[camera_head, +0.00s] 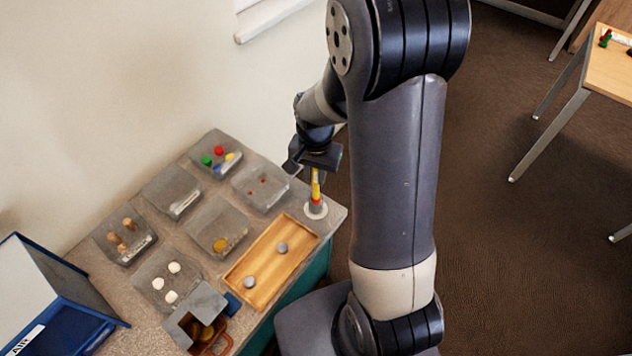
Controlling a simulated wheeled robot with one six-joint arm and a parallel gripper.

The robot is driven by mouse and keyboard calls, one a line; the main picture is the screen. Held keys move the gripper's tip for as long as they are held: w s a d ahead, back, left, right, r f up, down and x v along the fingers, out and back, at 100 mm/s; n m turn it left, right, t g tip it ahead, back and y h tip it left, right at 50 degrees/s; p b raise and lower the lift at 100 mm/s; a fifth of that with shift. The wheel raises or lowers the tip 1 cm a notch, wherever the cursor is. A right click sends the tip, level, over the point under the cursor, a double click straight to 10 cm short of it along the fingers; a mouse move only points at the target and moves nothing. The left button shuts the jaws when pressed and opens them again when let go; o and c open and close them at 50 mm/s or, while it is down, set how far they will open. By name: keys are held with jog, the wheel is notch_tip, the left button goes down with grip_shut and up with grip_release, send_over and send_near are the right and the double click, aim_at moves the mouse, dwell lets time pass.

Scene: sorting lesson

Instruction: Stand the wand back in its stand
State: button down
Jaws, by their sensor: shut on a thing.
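The wand (315,188) is a thin yellow stick, held close to upright below my gripper (316,170). My gripper is shut on its upper part, and the jaws and wrist hide its top. The stand (317,211) is a small round white base near the right corner of the speckled counter. A red part shows between the yellow stick and the white base. I cannot tell whether it belongs to the wand or the stand. The wand's lower end is over or in the stand; whether it is seated cannot be told.
Several grey trays (143,194) with small items cover the counter (332,207) to the left. A wooden tray (233,279) with two grey discs lies in front of the stand. A wall rises behind.

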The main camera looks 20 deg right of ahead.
aim_at(315, 183)
jog(key=shift+f, duration=1.8)
jog(key=shift+f, duration=0.2)
jog(key=c, duration=1.3)
grip_release()
jog(key=shift+r, duration=0.15)
notch_tip(315, 183, up, 12)
jog(key=shift+r, duration=0.1)
